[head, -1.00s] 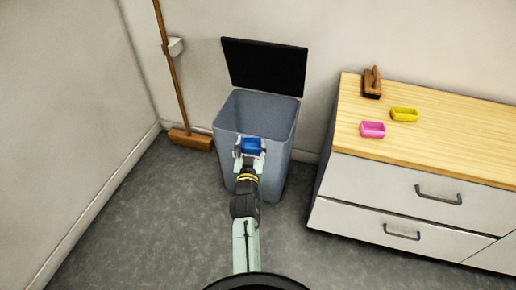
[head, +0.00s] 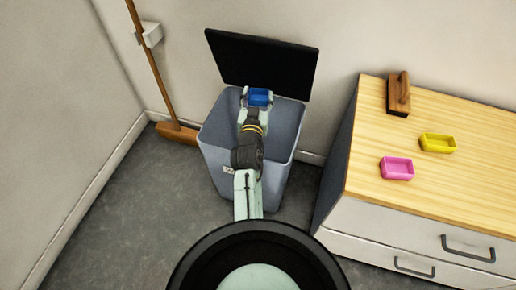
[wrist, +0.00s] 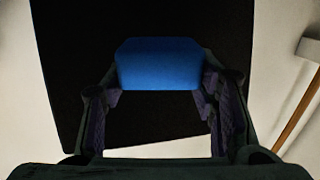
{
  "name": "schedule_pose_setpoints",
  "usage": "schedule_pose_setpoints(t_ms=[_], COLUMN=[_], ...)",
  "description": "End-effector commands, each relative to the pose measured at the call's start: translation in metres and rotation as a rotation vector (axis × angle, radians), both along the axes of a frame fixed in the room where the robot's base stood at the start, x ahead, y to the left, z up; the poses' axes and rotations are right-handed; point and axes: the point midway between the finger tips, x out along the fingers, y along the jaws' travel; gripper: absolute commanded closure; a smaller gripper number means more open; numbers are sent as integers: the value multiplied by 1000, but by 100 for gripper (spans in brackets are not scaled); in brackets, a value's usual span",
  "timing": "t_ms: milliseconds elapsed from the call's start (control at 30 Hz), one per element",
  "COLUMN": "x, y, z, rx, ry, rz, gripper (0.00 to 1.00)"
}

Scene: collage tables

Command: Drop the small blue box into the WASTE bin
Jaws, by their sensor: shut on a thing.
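The small blue box (head: 260,97) is between the fingers of my gripper (head: 257,100), which is shut on it. In the head view the box appears over the opening of the grey-blue waste bin (head: 222,171), near its back rim. The bin's black lid (head: 262,60) stands open behind it. In the wrist view the blue box (wrist: 160,65) is held at the fingertips, with the dark lid (wrist: 70,60) filling much of the background. My arm hides part of the bin's front and most of its label.
A wooden-topped cabinet (head: 420,190) stands at right with a brown brush (head: 399,93), a yellow box (head: 437,143) and a pink box (head: 397,168) on it. A broom (head: 155,75) leans by the wall at left.

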Motion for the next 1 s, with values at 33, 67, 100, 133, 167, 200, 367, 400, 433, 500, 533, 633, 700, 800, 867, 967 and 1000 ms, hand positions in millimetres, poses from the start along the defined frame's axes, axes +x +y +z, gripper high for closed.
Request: schedule_pose_setpoints(t_ms=[33,67,100,133,167,200,367,400,433,500,533,633,700,800,867,967,1000], x=[0,0,0,0,0,0,0,0,0,0,0,0,0,0,0,0,0], y=[0,0,0,0,0,0,0,0,0,-1,-1,0,0,0,0,0,0], z=[-3,-4,-7,-9,-12,-16,-35,-40,-43,-51,-54,-60,-61,-60,-60,-60,-60], rx=[0,0,0,0,0,0,0,0,0,0,0,0,0,0,0,0,0], ry=[1,1,1,1,1,1,1,1,1,1,1,1,0,0,0,0,0], rz=[0,0,0,0,0,0,-1,-1,-1,-1,-1,-1,0,0,0,0,0], gripper=[58,58,58,58,58,58,58,58,58,58,58,58,58,58,58,45,42])
